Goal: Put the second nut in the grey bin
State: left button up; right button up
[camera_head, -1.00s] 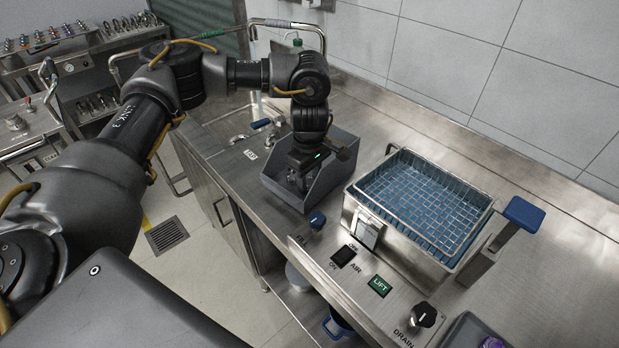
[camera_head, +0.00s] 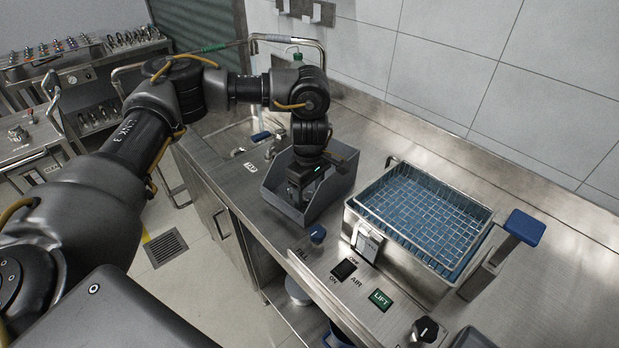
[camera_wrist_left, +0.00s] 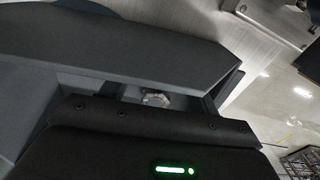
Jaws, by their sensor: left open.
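The grey bin (camera_head: 336,189) stands on the steel counter, left of the wash basin. My left gripper (camera_head: 297,200) points down into the bin, close to its near-left side. Its fingertips are hidden by the bin wall in the head view. In the left wrist view, a small shiny metal piece, probably a nut (camera_wrist_left: 156,99), shows in the gap between the gripper body and a dark grey panel. The jaws are open, and I cannot tell whether the piece touches a finger. My right gripper is not in view.
The steel basin with a wire basket (camera_head: 425,215) over blue liquid stands right of the bin. A blue-topped handle (camera_head: 524,227) juts up at its right. A faucet and sink lie behind.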

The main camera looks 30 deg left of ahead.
aim_at(309, 196)
pick_arm(q)
notch_tip(309, 196, up, 12)
jog(key=shift+b, duration=0.35)
jog(key=shift+f, duration=0.15)
